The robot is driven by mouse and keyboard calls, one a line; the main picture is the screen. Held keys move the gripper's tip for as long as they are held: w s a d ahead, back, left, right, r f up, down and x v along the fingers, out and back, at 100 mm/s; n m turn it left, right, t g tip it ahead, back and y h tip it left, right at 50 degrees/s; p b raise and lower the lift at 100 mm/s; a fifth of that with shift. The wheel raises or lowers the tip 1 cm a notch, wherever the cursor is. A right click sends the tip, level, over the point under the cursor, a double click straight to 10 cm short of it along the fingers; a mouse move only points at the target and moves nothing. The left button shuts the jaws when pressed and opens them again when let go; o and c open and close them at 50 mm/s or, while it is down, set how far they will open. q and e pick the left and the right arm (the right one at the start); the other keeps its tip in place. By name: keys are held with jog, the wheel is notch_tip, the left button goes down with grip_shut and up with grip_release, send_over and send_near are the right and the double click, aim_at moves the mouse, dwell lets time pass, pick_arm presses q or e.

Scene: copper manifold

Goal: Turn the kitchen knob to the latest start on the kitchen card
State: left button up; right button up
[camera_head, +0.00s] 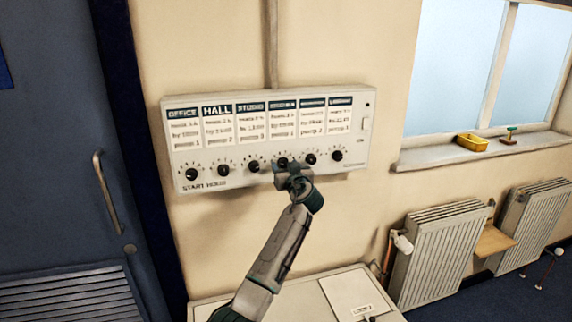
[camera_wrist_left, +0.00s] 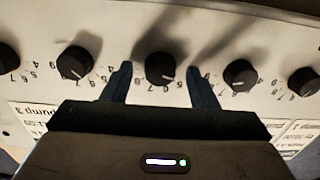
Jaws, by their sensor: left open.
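A white control panel (camera_head: 353,150) on the wall carries a row of black knobs under several printed cards. The fourth card from the left (camera_head: 283,121) has a heading too blurred to read for certain, so I cannot confirm it is the kitchen card. My left gripper (camera_head: 285,170) is at the fourth knob and partly covers it in the head view. In the left wrist view, my open fingers (camera_wrist_left: 160,72) stand on either side of this black knob (camera_wrist_left: 160,66), with gaps visible. The knob's pale mark points to the lower right there. My right gripper is not in view.
Neighbouring knobs (camera_wrist_left: 75,62) and (camera_wrist_left: 240,75) sit close outside my fingers. A blue door (camera_head: 50,170) is at the left. A white cabinet top (camera_head: 320,290) lies below the panel. Radiators (camera_head: 440,255) and a windowsill with a yellow tray (camera_head: 472,142) are at the right.

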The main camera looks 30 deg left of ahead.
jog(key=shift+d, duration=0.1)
pick_arm(q)
jog(key=c, duration=1)
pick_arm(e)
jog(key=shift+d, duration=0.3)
pick_arm(q)
jog(key=shift+o, duration=0.2)
jog(key=shift+f+m, duration=0.1)
jog(key=shift+m, duration=0.2)
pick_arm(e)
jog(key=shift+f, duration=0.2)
pick_arm(q)
jog(key=m+b, duration=0.1)
jog(key=m, duration=0.1)
jog(key=shift+m+b, duration=0.3)
jog(key=shift+b, duration=0.1)
jog(key=m, duration=0.2)
jog(key=shift+m, duration=0.4)
jog(key=m, duration=0.4)
jog(key=shift+m, duration=0.8)
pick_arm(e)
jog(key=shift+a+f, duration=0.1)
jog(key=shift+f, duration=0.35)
pick_arm(q)
jog(key=shift+m, duration=0.3)
